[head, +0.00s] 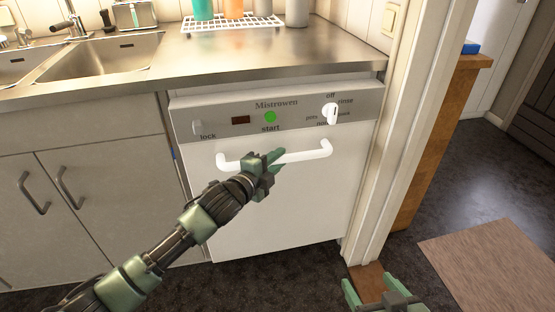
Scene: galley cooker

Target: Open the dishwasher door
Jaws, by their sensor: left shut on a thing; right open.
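The white dishwasher (280,217) stands under the steel counter with its door closed or nearly closed; I cannot tell if it is slightly ajar. Its panel (225,110) has a green start button, a lock button and a white dial. A white bar handle (310,154) runs across the top of the door. My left gripper (268,162) is shut on the handle near its middle, hiding part of the bar. My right gripper (375,287) is open and empty, low at the bottom edge, right of the dishwasher and near the door frame.
Grey cupboards (90,210) with curved handles adjoin on the left. The counter (220,62) holds a sink (100,58) and a white rack (232,24) with cups. A white door frame (383,150) stands close on the right. A brown mat (500,262) lies on the dark floor beyond.

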